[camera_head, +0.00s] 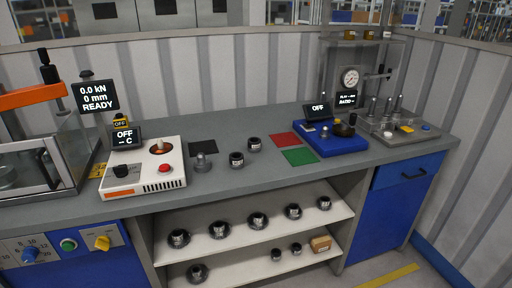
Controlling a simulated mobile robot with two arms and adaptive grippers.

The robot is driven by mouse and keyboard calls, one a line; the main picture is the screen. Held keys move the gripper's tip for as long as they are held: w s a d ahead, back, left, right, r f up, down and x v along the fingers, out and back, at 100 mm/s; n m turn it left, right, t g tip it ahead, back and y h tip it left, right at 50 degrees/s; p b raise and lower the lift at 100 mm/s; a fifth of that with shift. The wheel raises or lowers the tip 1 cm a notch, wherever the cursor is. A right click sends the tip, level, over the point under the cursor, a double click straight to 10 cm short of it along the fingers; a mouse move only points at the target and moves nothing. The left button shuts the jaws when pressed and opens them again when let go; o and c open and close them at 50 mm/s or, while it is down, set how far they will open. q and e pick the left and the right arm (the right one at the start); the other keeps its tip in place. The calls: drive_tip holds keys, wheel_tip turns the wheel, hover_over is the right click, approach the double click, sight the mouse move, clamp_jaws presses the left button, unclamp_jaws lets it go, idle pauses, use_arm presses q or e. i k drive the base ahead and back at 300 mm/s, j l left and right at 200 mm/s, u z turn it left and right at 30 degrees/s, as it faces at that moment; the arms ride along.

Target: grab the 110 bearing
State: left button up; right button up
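Several dark ring-shaped parts with small white labels, which look like bearings, stand in a row on the upper white shelf under the bench. From left to right they include one at the left end (179,238), a second (219,230), a middle one (258,221), another (293,211) and one at the right end (324,203). Another dark ring (197,273) sits on the lower shelf at the left. The labels are too small to read, so I cannot tell which is the 110 bearing. Neither of my grippers is in view.
The grey bench (222,180) holds a white heater unit (143,176), a press (45,150) at left, two dark cylinders (236,159) (254,144), a blue device (330,142) and a gauge stand (350,78). A cardboard box (321,243) and small cylinders (276,254) sit on the lower shelf.

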sight(254, 143)
drive_tip(key=i+l, duration=0.15)
drive_tip(key=l, duration=0.2)
drive_tip(key=i+l+u, duration=0.15)
drive_tip(key=l, duration=0.2)
drive_tip(key=i+l, duration=0.15)
drive_tip(key=l, duration=0.2)
drive_tip(key=i+l+u, duration=0.1)
drive_tip(key=l, duration=0.25)
